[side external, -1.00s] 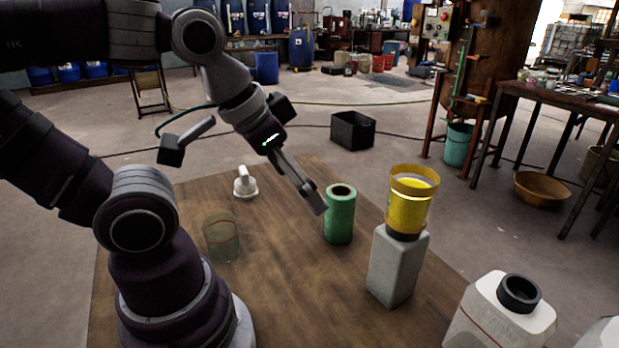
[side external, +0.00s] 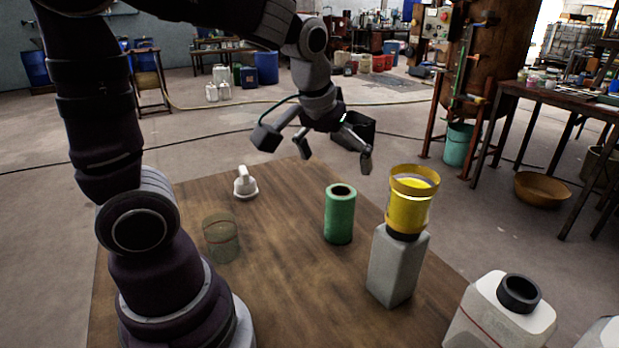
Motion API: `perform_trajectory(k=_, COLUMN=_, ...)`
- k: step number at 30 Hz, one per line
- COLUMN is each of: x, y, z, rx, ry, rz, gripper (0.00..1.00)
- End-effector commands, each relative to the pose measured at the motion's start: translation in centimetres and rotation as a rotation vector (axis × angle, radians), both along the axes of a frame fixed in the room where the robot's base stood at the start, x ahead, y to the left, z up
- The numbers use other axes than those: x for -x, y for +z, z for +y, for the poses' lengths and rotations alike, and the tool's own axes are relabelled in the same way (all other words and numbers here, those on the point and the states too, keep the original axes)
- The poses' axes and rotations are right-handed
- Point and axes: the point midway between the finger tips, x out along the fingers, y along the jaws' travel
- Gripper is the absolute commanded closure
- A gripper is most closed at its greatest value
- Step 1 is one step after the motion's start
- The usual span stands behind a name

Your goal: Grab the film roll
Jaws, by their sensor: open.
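A green cylinder with a dark round hole in its top, which looks like the film roll (side external: 340,214), stands upright on the brown wooden table (side external: 290,290). My gripper (side external: 335,156) is open, with its two fingers spread wide and nothing between them. It is in the air, above and behind the green roll in the picture, near the table's far edge. It is apart from the roll, and nothing hides the roll.
A yellow cup-like container (side external: 409,208) sits on a grey bottle (side external: 397,265) right of the roll. A clear glass (side external: 221,238) and a white knobbed piece (side external: 244,184) stand to the left. A white jug (side external: 499,315) is at front right. The table around the roll is clear.

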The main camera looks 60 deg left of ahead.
Motion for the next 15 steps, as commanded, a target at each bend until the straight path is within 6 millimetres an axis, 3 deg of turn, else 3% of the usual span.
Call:
perform_trajectory(k=3, x=-2.4, y=-2.2, z=2.3, rx=-0.012, ry=0.161, rz=0.027, gripper=0.06)
perform_trajectory(k=6, x=-3.3, y=-3.2, z=3.4, rx=-0.022, ry=0.237, rz=0.030, gripper=0.06)
perform_trajectory(k=15, x=-4.7, y=-7.9, z=4.9, rx=-0.026, ry=0.259, rz=0.036, gripper=0.06)
